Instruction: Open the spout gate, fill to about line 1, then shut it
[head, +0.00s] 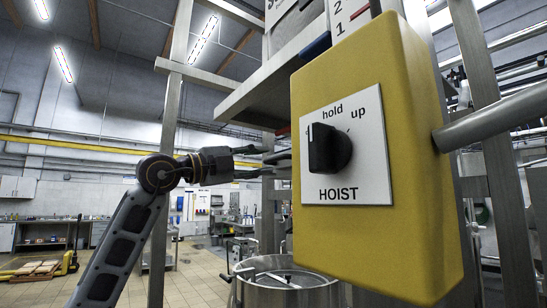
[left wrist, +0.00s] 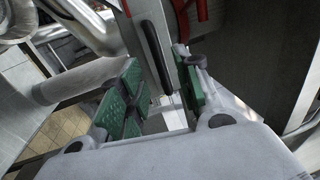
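My left gripper (head: 278,162) reaches in from the left in the head view, its fingertips partly hidden by the yellow box. In the left wrist view, its two green-padded fingers (left wrist: 163,95) stand apart. A flat grey part with a long black bar (left wrist: 153,55) lies just beyond and between the fingertips; I cannot tell whether they touch it. A red part (left wrist: 190,12) shows at the top. The level scale (head: 340,15) shows the numbers 1 and 2 in the head view, with a blue marker (head: 315,46) beside it. The spout gate is not clearly visible. My right gripper is out of view.
A yellow hoist box (head: 385,240) with a black knob (head: 328,149) fills the right foreground and hides much behind it. An open metal vessel (head: 265,297) stands below. Steel posts (head: 172,100) frame the area. Open tiled floor lies at left.

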